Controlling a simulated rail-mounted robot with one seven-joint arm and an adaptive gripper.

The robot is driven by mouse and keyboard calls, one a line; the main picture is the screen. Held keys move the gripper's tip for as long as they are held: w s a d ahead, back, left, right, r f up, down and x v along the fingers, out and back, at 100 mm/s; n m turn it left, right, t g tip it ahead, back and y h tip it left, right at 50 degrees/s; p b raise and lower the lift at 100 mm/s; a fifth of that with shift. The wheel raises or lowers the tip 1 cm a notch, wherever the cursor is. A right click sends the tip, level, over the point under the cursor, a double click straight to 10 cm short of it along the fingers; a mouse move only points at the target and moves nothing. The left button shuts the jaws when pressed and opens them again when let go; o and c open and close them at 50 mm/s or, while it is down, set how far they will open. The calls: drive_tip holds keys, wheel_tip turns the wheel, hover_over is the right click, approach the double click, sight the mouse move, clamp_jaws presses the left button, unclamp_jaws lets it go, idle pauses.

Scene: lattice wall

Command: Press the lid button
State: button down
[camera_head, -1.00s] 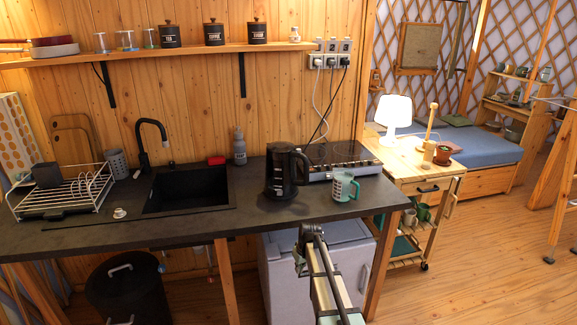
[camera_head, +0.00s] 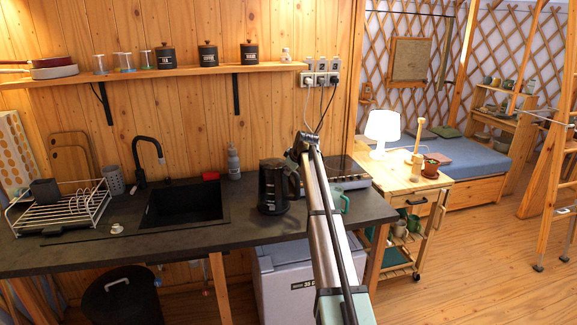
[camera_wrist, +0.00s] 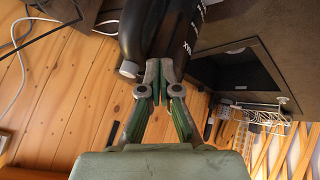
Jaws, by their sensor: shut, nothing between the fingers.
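A black kettle (camera_head: 272,188) stands on the dark counter, its handle on its right side. In the wrist view the kettle (camera_wrist: 181,30) fills the top middle, with its black handle (camera_wrist: 134,32) to the left. A small pale grey piece (camera_wrist: 128,70) sits at the near end of the handle; it may be the lid button, but I cannot be sure. My gripper (camera_wrist: 159,76) is shut and empty, its fingertips in front of the kettle and just right of the grey piece. I cannot tell whether they touch the kettle. The lid button does not show clearly in the head view.
A green mug (camera_head: 340,198) is partly hidden by my arm. A hob (camera_head: 345,167) lies right of the kettle, a sink (camera_head: 183,203) to its left. Above, a shelf (camera_head: 190,74) carries jars, and sockets (camera_head: 320,80) with cords hang on the wall.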

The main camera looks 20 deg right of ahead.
drive_tip(key=w+d+r+n, duration=0.1)
drive_tip(key=w+r, duration=0.1)
drive_tip(key=r, duration=0.4)
drive_tip(key=w+d+r+n+t, duration=0.1)
drive_tip(key=w+r, duration=0.1)
drive_tip(key=r, duration=0.4)
drive_tip(key=shift+d+r+n+p, duration=0.15)
drive_tip(key=shift+r+n+p, duration=0.05)
drive_tip(key=shift+n+p, duration=0.15)
drive_tip(key=shift+f, duration=0.15)
wheel_tip(320, 180, down, 8)
drive_tip(key=shift+r+b, duration=0.2)
drive_tip(key=shift+b, duration=1)
drive_tip(key=shift+f, duration=0.5)
drive_tip(key=shift+f+b, duration=0.1)
drive_tip(key=shift+b, duration=0.2)
drive_tip(key=shift+f+b, duration=0.3)
drive_tip(key=shift+f, duration=0.05)
drive_tip(key=shift+f+b, duration=0.35)
drive_tip(key=shift+f, duration=0.15)
drive_tip(key=shift+r, duration=1)
